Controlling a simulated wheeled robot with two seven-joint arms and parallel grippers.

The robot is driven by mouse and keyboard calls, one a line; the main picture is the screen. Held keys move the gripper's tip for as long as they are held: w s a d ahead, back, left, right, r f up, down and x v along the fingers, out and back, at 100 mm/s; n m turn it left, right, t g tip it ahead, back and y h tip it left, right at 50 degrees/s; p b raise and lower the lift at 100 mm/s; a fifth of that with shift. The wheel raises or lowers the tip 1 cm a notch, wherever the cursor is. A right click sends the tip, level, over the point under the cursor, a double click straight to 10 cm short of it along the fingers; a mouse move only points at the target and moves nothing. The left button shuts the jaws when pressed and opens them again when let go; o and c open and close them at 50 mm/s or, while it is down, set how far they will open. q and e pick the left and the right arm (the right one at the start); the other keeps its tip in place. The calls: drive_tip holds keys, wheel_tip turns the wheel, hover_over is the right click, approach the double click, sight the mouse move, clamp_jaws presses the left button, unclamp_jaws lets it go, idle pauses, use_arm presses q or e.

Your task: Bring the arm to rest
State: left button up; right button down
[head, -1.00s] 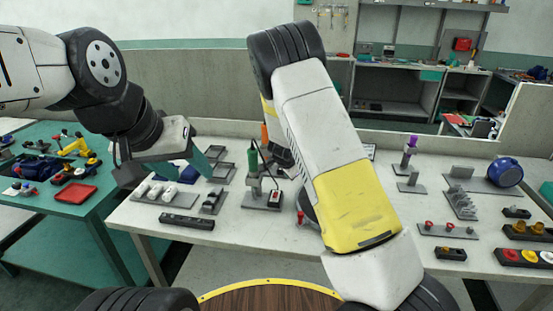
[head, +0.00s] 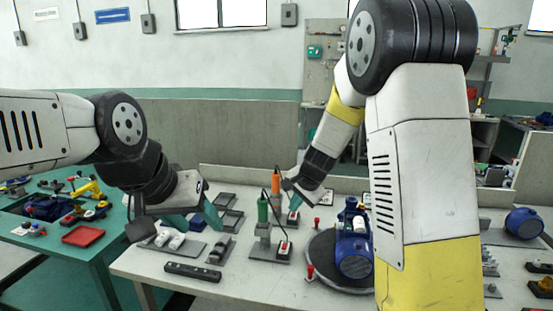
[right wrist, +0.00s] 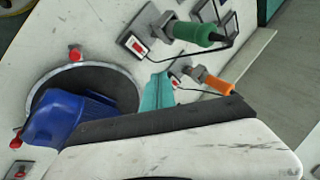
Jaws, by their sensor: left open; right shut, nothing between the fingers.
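My right arm rises large at the right of the head view, and its gripper (head: 294,203) points down over the white table beside the orange-handled tool. Its teal fingers are shut and hold nothing; they also show in the right wrist view (right wrist: 157,93), close to the orange-handled tool (right wrist: 218,84). I cannot tell whether they touch anything. My left gripper (head: 194,221) is open and empty over the left part of the white table, above the small grey trays and white parts.
A blue pump (head: 354,250) sits on a dark round turntable (head: 322,272). A green-handled tool (head: 263,208) stands in a holder with a cable. A red tray (head: 83,235) lies on the teal table at left. My right arm hides part of the white table.

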drive_tip(key=s+d+r+n+y, duration=0.1)
drive_tip(key=s+d+r+n, duration=0.15)
drive_tip(key=s+r, duration=0.45)
drive_tip(key=s+d+r+n+y, duration=0.1)
drive_tip(key=s+r+n, duration=0.3)
drive_tip(key=s, duration=0.5)
drive_tip(key=s+d+r+n+h, duration=0.1)
drive_tip(key=s+d, duration=0.1)
drive_tip(key=s, duration=0.4)
drive_tip(key=s+d+r+n+h, duration=0.1)
drive_tip(key=s+d+r, duration=0.1)
drive_tip(key=s, duration=0.4)
drive_tip(key=shift+s+d+n+t, duration=0.3)
drive_tip(key=shift+s+d+n, duration=0.05)
drive_tip(key=shift+d, duration=0.1)
drive_tip(key=shift+r, duration=0.1)
